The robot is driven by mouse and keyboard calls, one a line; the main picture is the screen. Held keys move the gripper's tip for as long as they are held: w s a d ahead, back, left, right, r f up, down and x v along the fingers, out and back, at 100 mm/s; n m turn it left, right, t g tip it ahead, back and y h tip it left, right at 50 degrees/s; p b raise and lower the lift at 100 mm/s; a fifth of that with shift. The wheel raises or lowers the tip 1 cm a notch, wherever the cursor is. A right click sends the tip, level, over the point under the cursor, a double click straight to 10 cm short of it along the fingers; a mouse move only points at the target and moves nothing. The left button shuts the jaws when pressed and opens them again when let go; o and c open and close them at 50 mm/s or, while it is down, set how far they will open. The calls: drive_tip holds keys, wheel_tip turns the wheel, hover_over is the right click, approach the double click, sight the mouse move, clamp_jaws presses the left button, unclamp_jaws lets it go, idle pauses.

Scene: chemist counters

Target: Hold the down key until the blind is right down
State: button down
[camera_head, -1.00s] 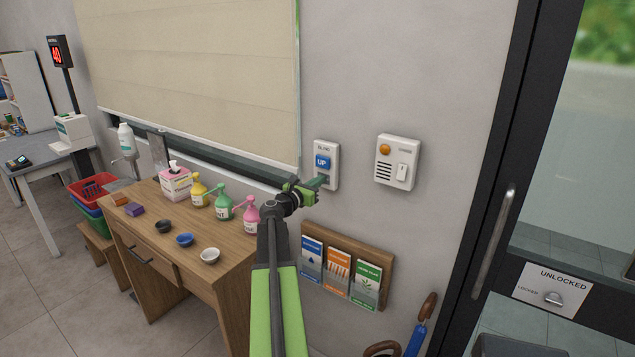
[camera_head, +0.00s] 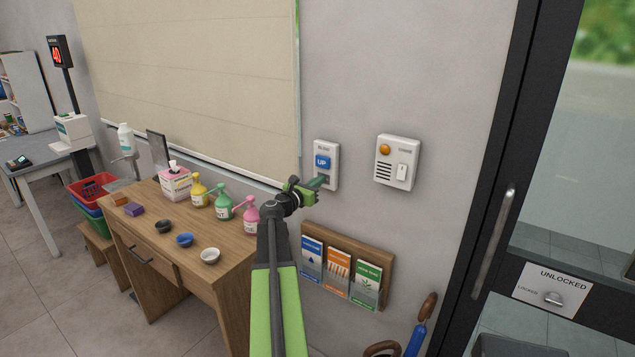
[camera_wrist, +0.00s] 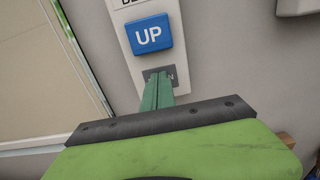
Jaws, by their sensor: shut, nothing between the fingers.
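The white blind switch plate (camera_head: 331,150) is on the wall right of the window. Its blue UP key (camera_head: 322,162) shows in the head view and large in the wrist view (camera_wrist: 149,36). Below it is a grey key (camera_wrist: 158,73), mostly hidden behind my fingertips. My gripper (camera_head: 318,183) is shut and empty, its green fingers pointing at that lower key and seeming to touch it. The cream blind (camera_head: 200,75) covers the window, and its bottom bar lies along the lower edge of the window.
A second white wall unit (camera_head: 397,162) with an orange lamp is right of the switch. A leaflet rack (camera_head: 384,262) hangs below. A wooden desk (camera_head: 185,262) with bottles and bowls stands left, a glass door (camera_head: 490,240) right.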

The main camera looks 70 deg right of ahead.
drive_tip(key=shift+s+d, duration=0.1)
drive_tip(key=shift+s, duration=0.1)
drive_tip(key=v, duration=1.4)
drive_tip(key=shift+w, duration=0.15)
